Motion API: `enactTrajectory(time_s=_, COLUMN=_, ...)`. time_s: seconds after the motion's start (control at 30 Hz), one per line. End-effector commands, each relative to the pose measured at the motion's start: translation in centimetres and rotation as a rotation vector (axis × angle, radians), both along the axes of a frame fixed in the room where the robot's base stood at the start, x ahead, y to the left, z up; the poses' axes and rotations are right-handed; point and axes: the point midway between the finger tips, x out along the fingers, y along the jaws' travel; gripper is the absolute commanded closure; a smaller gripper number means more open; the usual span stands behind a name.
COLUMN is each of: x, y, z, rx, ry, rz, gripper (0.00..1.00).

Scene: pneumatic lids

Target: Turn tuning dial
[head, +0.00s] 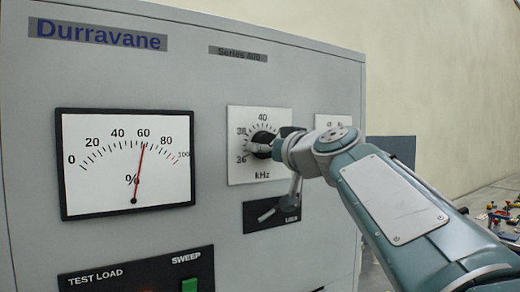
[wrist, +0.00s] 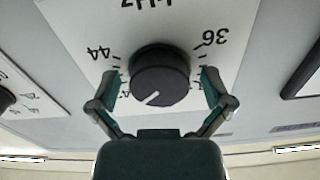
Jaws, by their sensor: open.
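The tuning dial (wrist: 160,78) is a black round knob with a white pointer line, on a white kHz scale plate (head: 240,172) on the grey cabinet front. The wrist view is upside down to the print; the scale shows 44 at left and 36 at right. In the head view the dial (head: 262,142) is partly hidden by my arm. My gripper (wrist: 160,92) is open, with one finger on each side of the knob. Gaps show between the fingers and the knob. A metal lever marked LOCK (head: 270,213) sits below the dial.
A percent meter (head: 100,180) with a red needle near 60 is at left. A TEST LOAD panel with a green SWEEP switch (head: 189,286) is below it. A second plate with a black knob (wrist: 5,98) lies beside the dial. A cluttered bench (head: 500,215) stands at right.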

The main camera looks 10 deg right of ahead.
Motion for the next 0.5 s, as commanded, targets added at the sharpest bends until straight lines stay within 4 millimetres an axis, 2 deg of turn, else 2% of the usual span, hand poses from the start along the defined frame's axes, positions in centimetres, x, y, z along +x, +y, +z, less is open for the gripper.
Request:
enactTrajectory(time_s=0.1, x=-0.01, y=-0.01, z=-0.01, rx=0.000, ry=0.000, rz=0.000, gripper=0.00)
enactTrajectory(time_s=0.13, x=-0.01, y=-0.01, z=-0.02, rx=0.000, ry=0.000, rz=0.000, gripper=0.04)
enactTrajectory(time_s=0.17, x=-0.01, y=-0.02, z=-0.02, rx=0.000, ry=0.000, rz=0.000, gripper=0.18)
enactTrajectory(time_s=0.2, x=-0.01, y=-0.02, z=-0.02, rx=0.000, ry=0.001, rz=0.000, gripper=0.36)
enactTrajectory(time_s=0.3, x=-0.01, y=-0.02, z=-0.03, rx=0.000, ry=0.001, rz=0.000, gripper=0.76)
enactTrajectory(time_s=0.5, x=-0.01, y=-0.01, z=-0.05, rx=0.004, ry=0.002, rz=0.000, gripper=0.76)
